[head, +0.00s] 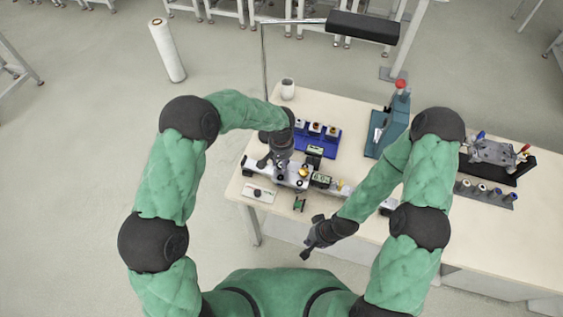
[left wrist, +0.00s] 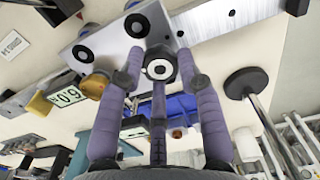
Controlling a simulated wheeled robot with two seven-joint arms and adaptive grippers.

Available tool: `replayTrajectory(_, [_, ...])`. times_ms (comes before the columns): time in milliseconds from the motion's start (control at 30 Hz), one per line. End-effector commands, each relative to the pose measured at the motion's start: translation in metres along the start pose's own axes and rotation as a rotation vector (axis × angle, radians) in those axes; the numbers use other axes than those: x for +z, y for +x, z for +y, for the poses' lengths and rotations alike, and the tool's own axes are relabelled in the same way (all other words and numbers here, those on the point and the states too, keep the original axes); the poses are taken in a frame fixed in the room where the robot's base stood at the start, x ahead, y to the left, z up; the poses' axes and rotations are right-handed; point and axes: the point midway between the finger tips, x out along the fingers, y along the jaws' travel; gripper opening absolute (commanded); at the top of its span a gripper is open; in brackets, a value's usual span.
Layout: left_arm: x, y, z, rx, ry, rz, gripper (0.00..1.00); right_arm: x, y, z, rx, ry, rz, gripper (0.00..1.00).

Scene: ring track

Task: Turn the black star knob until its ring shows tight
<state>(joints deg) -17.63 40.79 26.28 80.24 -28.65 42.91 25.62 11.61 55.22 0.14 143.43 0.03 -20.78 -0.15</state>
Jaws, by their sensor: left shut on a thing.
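My left gripper (head: 273,163) points down at the left end of a silver rail device (head: 290,176) on the table. In the left wrist view its purple fingers (left wrist: 160,72) are shut on a small round dark part with a pale face and a dark centre (left wrist: 160,67), which appears to be the star knob. In the head view the gripper hides this part. I cannot make out the ring or its reading. My right gripper (head: 306,252) hangs in front of the table's near edge, away from the device; its finger opening is unclear.
Small displays (head: 321,181) and a yellow knob (head: 303,172) sit beside the device. A blue tray (head: 329,147) is behind it, and a teal press (head: 393,128) stands to the right. A white card (head: 250,188) and a small green part (head: 299,204) lie in front.

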Motion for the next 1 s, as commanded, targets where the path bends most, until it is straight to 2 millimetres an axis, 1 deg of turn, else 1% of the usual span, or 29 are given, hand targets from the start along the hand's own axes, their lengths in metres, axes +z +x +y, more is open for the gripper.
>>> replayTrajectory(33, [-0.0032, -0.005, -0.0008, -0.001, 0.042, 0.008, 0.03, 0.0, -0.0003, -0.0001, 0.0, 0.0, 0.0, 0.0])
replayTrajectory(700, [-0.0053, -0.0077, -0.0014, -0.005, 0.677, 0.013, 0.03, 0.0002, -0.0057, -0.002, 0.0, 0.0, 0.0, 0.0])
replayTrajectory(1000, [-0.0059, -0.0081, -0.0015, -0.007, 0.935, 0.013, 0.03, 0.0004, -0.01, -0.0036, 0.0, 0.0, 0.0, 0.0])
